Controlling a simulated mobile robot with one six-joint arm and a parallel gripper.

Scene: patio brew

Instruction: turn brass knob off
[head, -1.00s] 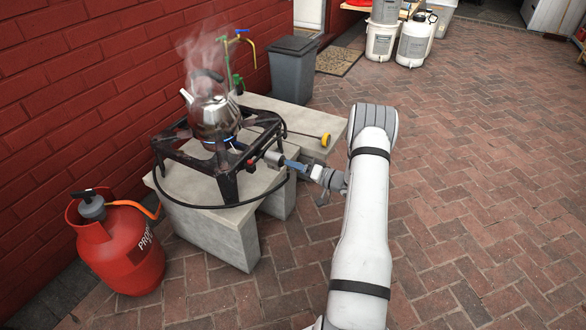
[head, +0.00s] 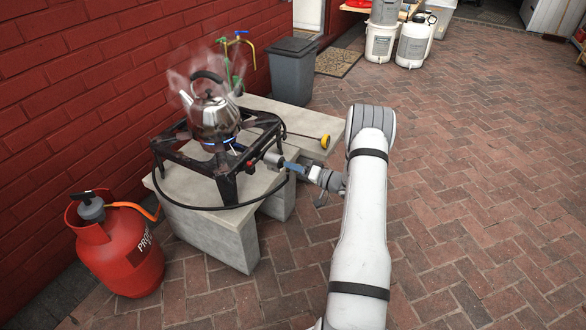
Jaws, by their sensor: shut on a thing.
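A black burner stand (head: 205,168) sits on a pale stone bench, with a steaming steel kettle (head: 214,114) upright on top. A blue flame (head: 222,146) shows under the kettle. My gripper (head: 282,162) reaches in from the right and is shut at the burner's right side, by a small grey metal fitting (head: 271,158). The brass knob itself cannot be made out; my fingers appear to cover it there. A small red part (head: 250,164) shows just left of the fitting.
A red propane cylinder (head: 118,255) stands at the left, with an orange hose. A black hose (head: 185,205) loops across the bench (head: 225,225). A yellow tape-like disc (head: 325,141) lies on the bench's right end. The brick paving at right is clear.

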